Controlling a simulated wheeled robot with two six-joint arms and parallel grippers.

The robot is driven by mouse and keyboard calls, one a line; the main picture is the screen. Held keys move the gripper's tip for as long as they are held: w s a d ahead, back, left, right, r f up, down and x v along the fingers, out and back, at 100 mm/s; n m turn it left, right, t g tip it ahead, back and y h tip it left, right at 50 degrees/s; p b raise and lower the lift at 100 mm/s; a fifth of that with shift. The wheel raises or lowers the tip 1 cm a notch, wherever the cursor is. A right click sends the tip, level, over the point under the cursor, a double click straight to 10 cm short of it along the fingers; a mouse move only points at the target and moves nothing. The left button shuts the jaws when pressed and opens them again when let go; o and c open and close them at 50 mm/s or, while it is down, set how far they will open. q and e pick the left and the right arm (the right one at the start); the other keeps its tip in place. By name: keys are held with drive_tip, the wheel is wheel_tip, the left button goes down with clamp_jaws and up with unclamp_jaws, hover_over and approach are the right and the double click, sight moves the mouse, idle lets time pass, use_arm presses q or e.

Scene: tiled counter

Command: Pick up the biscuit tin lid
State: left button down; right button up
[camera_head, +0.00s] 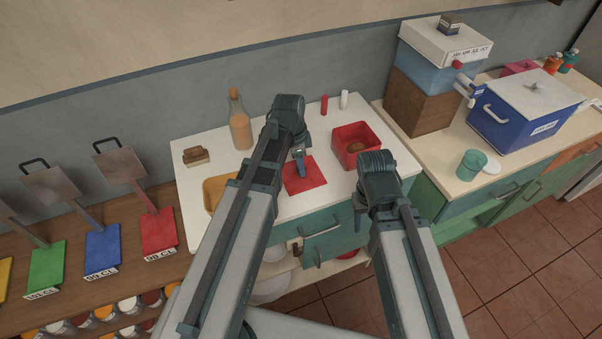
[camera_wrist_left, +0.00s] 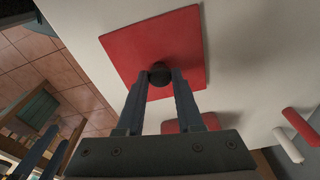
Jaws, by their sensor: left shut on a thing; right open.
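The biscuit tin lid is a flat red square (camera_head: 306,181) with a dark round knob, over the white counter top. It also shows in the left wrist view (camera_wrist_left: 125,55). My left gripper (camera_head: 301,166) comes down over it, and its two fingers are shut on the knob (camera_wrist_left: 159,74). I cannot tell for sure whether the lid rests on the counter or is slightly raised. The open red tin (camera_head: 372,134), with something brown inside, stands right of the lid. My right gripper (camera_head: 376,190) is at the counter's front right; its fingertips are hidden.
A bottle (camera_head: 239,124), a brown block (camera_head: 196,156) and a yellow tray (camera_head: 214,190) stand on the left. A second counter on the right holds a blue box (camera_head: 520,120) and a green cup (camera_head: 471,163).

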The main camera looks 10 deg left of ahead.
use_arm(q)
wheel_tip(320, 180, up, 10)
drive_tip(key=p, duration=1)
use_arm(e)
wheel_tip(320, 180, up, 10)
